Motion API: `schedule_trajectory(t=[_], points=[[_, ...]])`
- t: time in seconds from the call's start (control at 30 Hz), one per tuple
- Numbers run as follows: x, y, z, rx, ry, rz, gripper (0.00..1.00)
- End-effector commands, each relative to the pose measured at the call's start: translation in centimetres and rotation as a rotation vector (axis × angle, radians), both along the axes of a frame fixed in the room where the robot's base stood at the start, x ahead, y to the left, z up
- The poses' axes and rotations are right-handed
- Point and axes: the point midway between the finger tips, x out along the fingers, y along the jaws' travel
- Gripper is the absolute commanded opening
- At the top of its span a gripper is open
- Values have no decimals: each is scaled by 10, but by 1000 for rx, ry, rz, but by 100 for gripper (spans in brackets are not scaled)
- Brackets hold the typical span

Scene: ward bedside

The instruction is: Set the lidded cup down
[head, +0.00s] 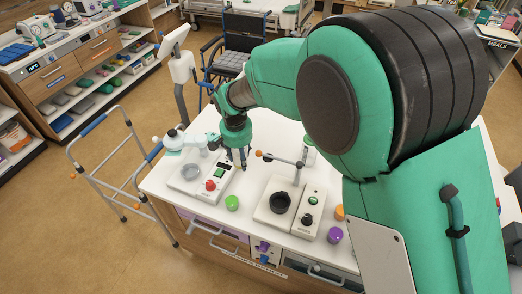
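My gripper (236,154) points down over the back left part of the white bedside counter (258,235), behind the box with the red button. Its dark fingers are small and partly hidden by my green wrist, so I cannot tell if they hold anything. No lidded cup can be made out with certainty. A small green round piece (232,203), a purple one (333,235) and an orange one (340,212) stand on the counter; whether any is a lidded cup is unclear. A pale vessel with a light top (174,139) stands at the back left.
A device with a round dish and red button (210,185) stands at left; another with a dark round well (281,202) and green-button box (309,215) stands at centre. A walking frame (103,178) is left of the counter; a wheelchair (239,58) is behind.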

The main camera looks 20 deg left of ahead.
Motion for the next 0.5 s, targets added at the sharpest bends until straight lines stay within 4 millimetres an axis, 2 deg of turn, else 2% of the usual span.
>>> schedule_trajectory(t=[0.3, 0.5], points=[[0, 1, 55, 2, -2, -1, 10], [20, 5, 54, -4, 0, 28, 10]])
